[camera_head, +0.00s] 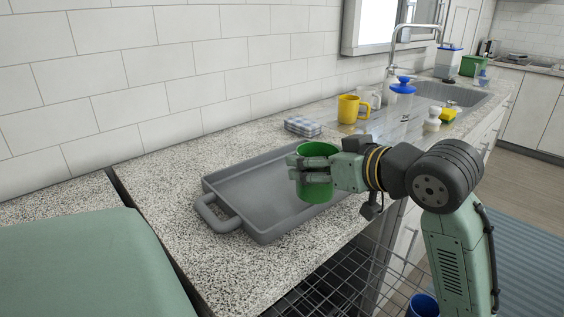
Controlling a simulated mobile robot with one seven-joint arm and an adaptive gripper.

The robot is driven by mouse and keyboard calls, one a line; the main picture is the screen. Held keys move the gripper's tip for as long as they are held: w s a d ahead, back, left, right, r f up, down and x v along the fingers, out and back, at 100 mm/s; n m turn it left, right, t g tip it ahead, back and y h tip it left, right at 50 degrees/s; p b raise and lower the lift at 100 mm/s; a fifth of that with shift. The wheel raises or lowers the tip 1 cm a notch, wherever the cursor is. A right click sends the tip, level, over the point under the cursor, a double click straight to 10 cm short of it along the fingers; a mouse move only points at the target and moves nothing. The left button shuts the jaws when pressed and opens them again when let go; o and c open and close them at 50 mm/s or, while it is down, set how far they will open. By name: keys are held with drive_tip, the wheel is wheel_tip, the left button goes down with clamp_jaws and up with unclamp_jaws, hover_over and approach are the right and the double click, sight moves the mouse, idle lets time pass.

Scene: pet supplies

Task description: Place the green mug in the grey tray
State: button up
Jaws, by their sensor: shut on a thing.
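The green mug (318,191) is at the right part of the grey tray (262,230). My gripper (298,170) comes from the right and is shut on the mug, its fingers across the mug's side. The mug looks upright. Its lower part overlaps the tray's right side in the picture, and I cannot tell whether it touches the tray floor or hangs just above it. The mug's handle is not visible. The tray lies on the speckled counter with a handle at its near left, and the rest of its floor is bare.
A folded checked cloth (302,126) lies behind the tray, near the wall. A wire rack (345,284) is below the counter edge.

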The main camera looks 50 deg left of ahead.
drive_tip(key=shift+s+a, duration=0.15)
drive_tip(key=shift+a, duration=0.2)
drive_tip(key=shift+w+a+f+p, duration=0.9)
drive_tip(key=shift+w+a, duration=0.65)
drive_tip(key=shift+a, duration=0.5)
drive_tip(key=shift+w+a+f+p, duration=0.95)
drive_tip(key=shift+w+a, duration=0.65)
drive_tip(key=shift+a, duration=0.4)
drive_tip(key=shift+w+a+f+p, duration=0.9)
drive_tip(key=shift+w+a, duration=0.65)
drive_tip(key=shift+a, duration=0.5)
drive_tip(key=o, duration=1.4)
